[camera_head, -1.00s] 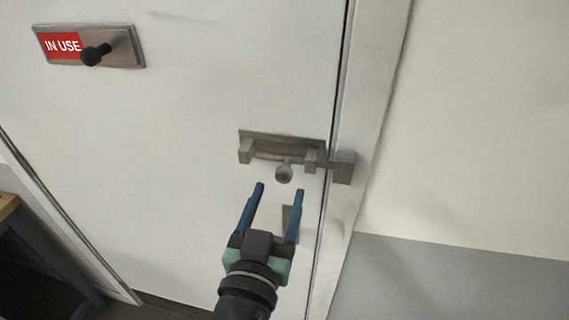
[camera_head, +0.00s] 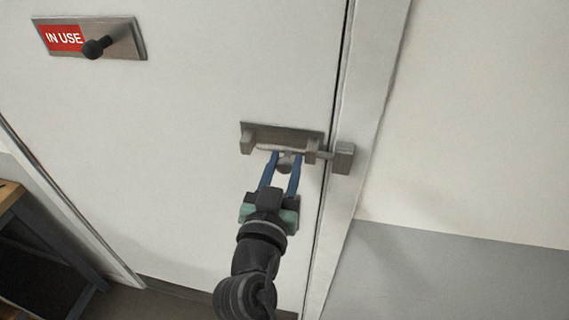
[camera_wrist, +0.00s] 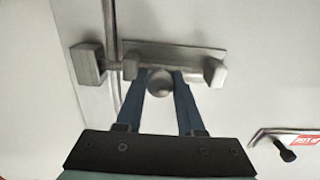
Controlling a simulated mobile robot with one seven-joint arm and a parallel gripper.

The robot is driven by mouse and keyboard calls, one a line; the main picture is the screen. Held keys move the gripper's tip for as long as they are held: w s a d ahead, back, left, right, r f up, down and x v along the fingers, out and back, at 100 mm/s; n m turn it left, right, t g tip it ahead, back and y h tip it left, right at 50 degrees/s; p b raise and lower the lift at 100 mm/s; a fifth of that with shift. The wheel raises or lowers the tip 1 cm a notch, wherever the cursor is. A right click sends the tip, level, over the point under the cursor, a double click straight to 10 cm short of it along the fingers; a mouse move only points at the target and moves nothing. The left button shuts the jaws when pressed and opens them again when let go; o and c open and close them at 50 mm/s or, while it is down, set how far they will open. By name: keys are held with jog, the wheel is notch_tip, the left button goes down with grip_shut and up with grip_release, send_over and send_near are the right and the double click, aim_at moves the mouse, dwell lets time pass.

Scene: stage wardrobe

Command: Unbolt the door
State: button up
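The white door (camera_head: 190,120) carries a grey metal slide bolt (camera_head: 283,133) near its right edge. The bolt's bar reaches across the gap into the keeper block (camera_head: 343,157) on the door frame. A round knob (camera_head: 285,166) hangs from the bar. My gripper (camera_head: 283,160) has its two blue fingers on either side of the knob. In the wrist view the knob (camera_wrist: 160,83) sits between the fingertips (camera_wrist: 161,80), close to both. Whether the fingers touch it is hard to tell.
A red "IN USE" sign (camera_head: 63,38) with a black knob (camera_head: 95,48) is at the door's upper left. A wooden-topped table (camera_head: 12,195) stands at the lower left. The wall right of the frame is bare.

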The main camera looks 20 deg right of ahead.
grip_shut()
dwell(1.0)
